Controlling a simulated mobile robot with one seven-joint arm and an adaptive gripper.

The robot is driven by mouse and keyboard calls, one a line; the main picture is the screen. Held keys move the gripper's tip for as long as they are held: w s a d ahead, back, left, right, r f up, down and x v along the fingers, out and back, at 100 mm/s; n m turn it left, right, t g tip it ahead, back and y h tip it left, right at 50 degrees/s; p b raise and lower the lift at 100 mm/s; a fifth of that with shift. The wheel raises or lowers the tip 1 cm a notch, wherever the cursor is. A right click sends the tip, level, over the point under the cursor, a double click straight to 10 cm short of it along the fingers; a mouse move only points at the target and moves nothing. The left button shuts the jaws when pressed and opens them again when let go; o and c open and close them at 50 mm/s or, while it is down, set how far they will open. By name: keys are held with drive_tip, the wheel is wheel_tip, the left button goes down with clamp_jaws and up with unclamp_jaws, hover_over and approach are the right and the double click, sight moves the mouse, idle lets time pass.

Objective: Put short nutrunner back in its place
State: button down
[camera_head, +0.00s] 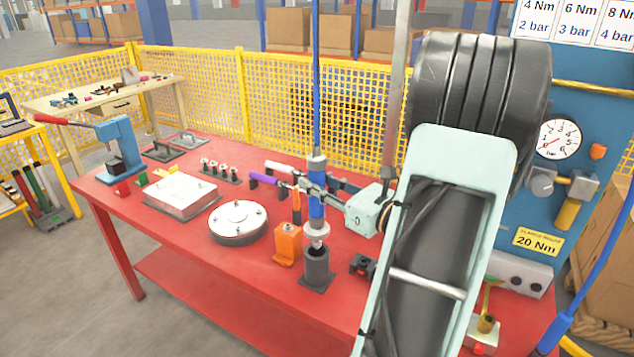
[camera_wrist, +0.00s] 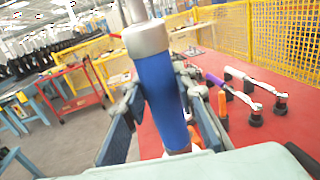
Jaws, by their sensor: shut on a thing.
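The short nutrunner (camera_head: 317,208) is a blue cylinder with grey metal ends, hanging upright from a blue hose. My gripper (camera_head: 312,190) is shut around its body. In the wrist view the blue body (camera_wrist: 160,90) stands between the two fingers of my gripper (camera_wrist: 165,115), slightly tilted in the picture. A dark grey cup-shaped holder (camera_head: 317,270) on a square base stands on the red table, directly below the tool's lower end in the head view. The tool's tip is at the cup's rim; I cannot tell whether it is inside or just above.
An orange block holder (camera_head: 287,246) stands close left of the cup. A round flanged part (camera_head: 238,222) and a square plate (camera_head: 180,195) lie further left on the red table (camera_head: 190,243). Wrenches with purple (camera_head: 277,183) and white handles lie behind. A blue gauge panel (camera_head: 540,85) stands right.

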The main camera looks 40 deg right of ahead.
sight(323, 209)
drive_tip(key=shift+f+b, duration=2.35)
drive_tip(key=shift+f, duration=0.65)
idle(0.4)
drive_tip(key=c, duration=1.5)
unclamp_jaws()
drive_tip(key=shift+c, duration=0.2)
drive_tip(key=shift+o, duration=0.2)
drive_tip(key=shift+f, duration=0.15)
drive_tip(key=s+d, duration=0.2)
drive_tip(key=s, duration=1)
